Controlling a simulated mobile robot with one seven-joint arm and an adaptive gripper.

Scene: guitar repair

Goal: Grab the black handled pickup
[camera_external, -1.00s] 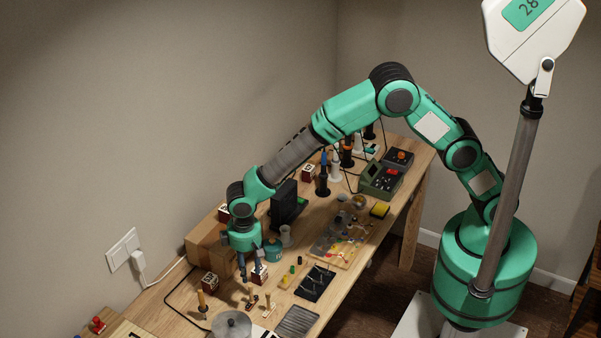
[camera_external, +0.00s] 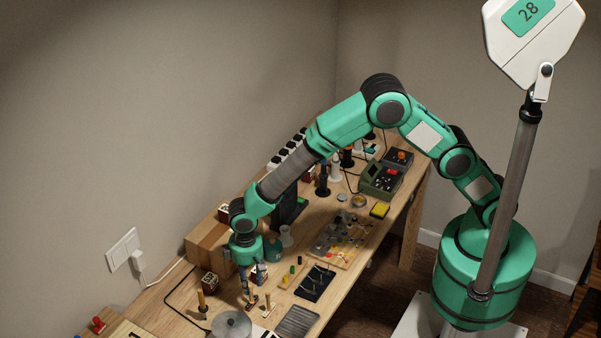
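My gripper (camera_external: 252,285) points down over the near part of the workbench, with its two fingers apart. Its fingertips are just above or around a small upright handled piece (camera_external: 250,301) on a dark base. The fingers partly cover this piece, and I cannot tell whether they touch it. Another small handled piece (camera_external: 267,304) stands just to its right. The pieces are too small here to tell surely which one is the black handled pickup. I see nothing held in my gripper.
A round metal disc (camera_external: 231,325) and a tan-handled tool (camera_external: 202,302) are nearby. A ribbed grey tray (camera_external: 297,321) and a black mat with tools (camera_external: 314,284) lie to the right. A cardboard box (camera_external: 205,243) stands behind on the left of the workbench (camera_external: 160,312).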

